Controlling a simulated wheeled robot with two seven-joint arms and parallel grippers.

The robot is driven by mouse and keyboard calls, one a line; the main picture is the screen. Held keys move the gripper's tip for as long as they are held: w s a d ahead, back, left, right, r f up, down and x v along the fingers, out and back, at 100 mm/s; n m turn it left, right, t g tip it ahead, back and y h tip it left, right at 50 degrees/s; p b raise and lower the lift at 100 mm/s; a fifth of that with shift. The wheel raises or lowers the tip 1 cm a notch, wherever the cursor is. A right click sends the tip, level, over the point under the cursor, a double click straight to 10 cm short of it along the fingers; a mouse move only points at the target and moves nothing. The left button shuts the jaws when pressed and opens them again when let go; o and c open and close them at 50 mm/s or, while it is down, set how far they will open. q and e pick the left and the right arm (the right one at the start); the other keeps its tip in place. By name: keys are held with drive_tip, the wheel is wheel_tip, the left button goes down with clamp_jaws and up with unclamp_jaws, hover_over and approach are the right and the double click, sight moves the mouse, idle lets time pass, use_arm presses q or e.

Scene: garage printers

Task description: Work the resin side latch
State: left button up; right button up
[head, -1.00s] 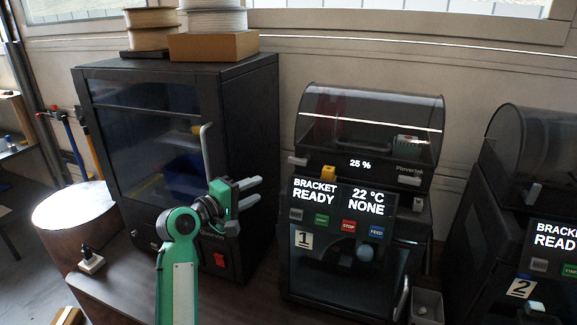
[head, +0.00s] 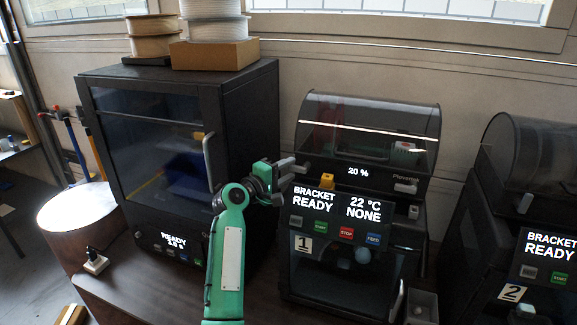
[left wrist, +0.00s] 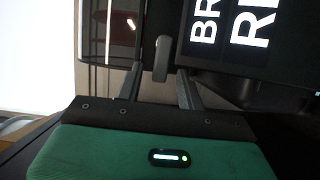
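The printer marked 1 (head: 416,156) has a tinted curved hood and a screen reading BRACKET READY, 22 °C, NONE, with 20 % above. A small grey latch (left wrist: 160,58) at its left side shows in the left wrist view between my two fingertips. My left gripper (head: 291,166) is open at the left edge of this printer. The left wrist view shows its fingers (left wrist: 160,80) apart on both sides of the latch, with a gap on each side. In the head view the fingers largely cover the latch. My right gripper is not in view.
A dark cabinet (head: 245,120) with a glass door and grey handle (head: 208,165) stands left, with spools (head: 215,22) and a box on top. A second printer (head: 540,190) stands right. A small grey bin (head: 423,306) sits between the printers.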

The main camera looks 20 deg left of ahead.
use_arm(q)
drive_tip(key=shift+w+d, duration=0.25)
drive_tip(key=shift+w, duration=0.2)
